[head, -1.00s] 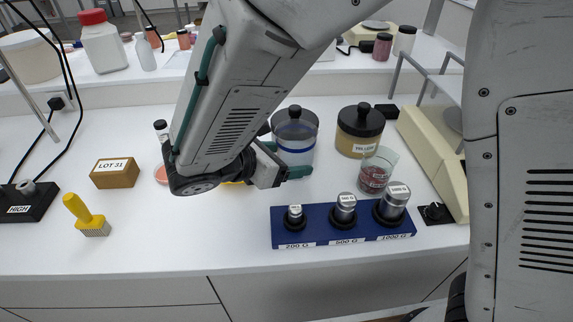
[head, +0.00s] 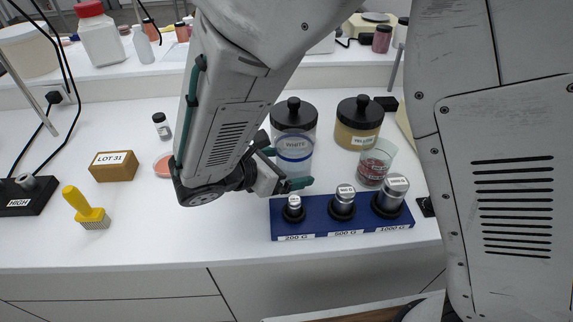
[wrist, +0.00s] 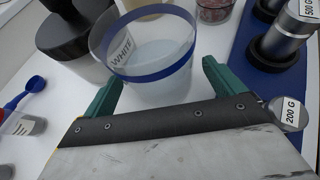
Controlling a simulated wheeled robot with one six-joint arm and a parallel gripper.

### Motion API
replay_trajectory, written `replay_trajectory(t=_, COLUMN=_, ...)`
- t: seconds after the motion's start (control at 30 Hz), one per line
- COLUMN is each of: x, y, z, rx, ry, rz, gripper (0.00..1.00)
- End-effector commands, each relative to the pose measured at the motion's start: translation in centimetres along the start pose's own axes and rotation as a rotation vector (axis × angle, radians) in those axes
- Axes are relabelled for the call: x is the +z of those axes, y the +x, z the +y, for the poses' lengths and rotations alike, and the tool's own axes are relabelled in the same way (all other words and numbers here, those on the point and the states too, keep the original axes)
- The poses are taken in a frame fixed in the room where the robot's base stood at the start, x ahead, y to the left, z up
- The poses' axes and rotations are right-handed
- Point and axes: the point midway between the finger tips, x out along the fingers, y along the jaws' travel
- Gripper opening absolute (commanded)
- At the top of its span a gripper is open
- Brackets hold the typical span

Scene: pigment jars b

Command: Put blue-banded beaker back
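The blue-banded beaker (head: 294,166) is clear glass with a blue band, in front of the white-pigment jar. In the wrist view the beaker (wrist: 160,85) is between my gripper's two green fingers (wrist: 163,72), their tips at its sides.
A blue weight block (head: 320,229) with three weights is just in front. A beaker of red pigment (head: 374,166) and a yellow jar (head: 358,137) stand to the right. A LOT 31 block (head: 114,172) and yellow brush (head: 85,207) are left.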

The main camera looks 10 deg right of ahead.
Motion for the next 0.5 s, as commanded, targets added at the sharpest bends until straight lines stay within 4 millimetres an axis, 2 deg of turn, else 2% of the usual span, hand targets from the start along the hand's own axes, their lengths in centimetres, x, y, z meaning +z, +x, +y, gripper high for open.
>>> replay_trajectory(t=0.17, x=0.4, y=-0.2, z=0.0, rx=0.0, ry=0.001, rz=0.0, gripper=0.94)
replay_trajectory(t=0.27, x=0.3, y=-1.5, z=0.1, rx=0.003, ry=0.001, rz=-0.001, gripper=0.94)
replay_trajectory(t=0.5, x=0.2, y=-6.6, z=0.1, rx=0.005, ry=0.001, rz=0.002, gripper=0.94)
